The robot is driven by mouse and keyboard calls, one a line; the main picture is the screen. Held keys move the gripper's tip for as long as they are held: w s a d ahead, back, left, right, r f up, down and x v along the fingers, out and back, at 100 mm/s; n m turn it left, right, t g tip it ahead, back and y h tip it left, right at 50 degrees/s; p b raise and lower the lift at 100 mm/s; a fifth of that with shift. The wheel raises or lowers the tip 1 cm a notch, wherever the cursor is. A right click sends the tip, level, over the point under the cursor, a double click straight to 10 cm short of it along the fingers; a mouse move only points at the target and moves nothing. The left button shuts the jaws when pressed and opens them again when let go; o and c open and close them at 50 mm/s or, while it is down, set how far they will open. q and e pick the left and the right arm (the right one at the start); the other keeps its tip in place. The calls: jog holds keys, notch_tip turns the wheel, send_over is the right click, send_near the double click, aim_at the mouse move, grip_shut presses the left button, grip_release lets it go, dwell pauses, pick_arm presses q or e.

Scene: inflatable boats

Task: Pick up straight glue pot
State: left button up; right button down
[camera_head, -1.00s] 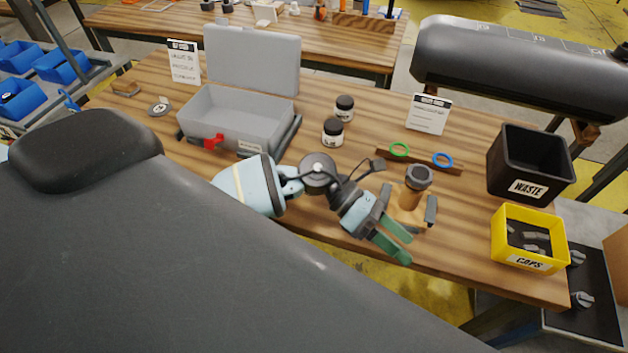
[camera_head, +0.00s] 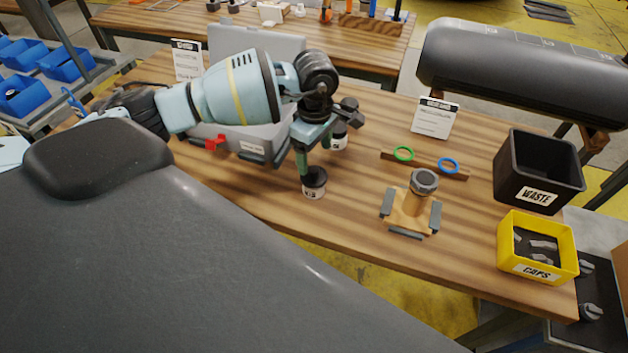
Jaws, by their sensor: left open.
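A small white glue pot (camera_head: 314,190) with a black lid stands upright near the front edge of the workbench. My left gripper (camera_head: 311,162) points down just above and behind this pot, its green fingers apart. One finger ends at the lid's rim; I cannot tell whether it touches. A second similar pot (camera_head: 339,140) stands farther back, partly hidden by the gripper. I cannot tell which pot is the straight one. My right gripper does not show.
A grey case (camera_head: 262,42) stands open behind my left arm. A wooden stand (camera_head: 410,213) with a grey-topped post, a strip with green and blue rings (camera_head: 425,164), a black waste bin (camera_head: 539,172) and a yellow caps box (camera_head: 537,247) are to the right.

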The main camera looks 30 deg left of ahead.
aim_at(314, 169)
pick_arm(q)
jog(key=shift+s+d+f+p, duration=0.1)
jog(key=shift+s+f+p, duration=0.1)
jog(key=shift+f, duration=1.6)
jog(key=shift+s+d+f+p, duration=0.1)
jog(key=shift+s+f, duration=0.1)
jog(key=shift+f, duration=1.55)
jog(key=c, duration=0.9)
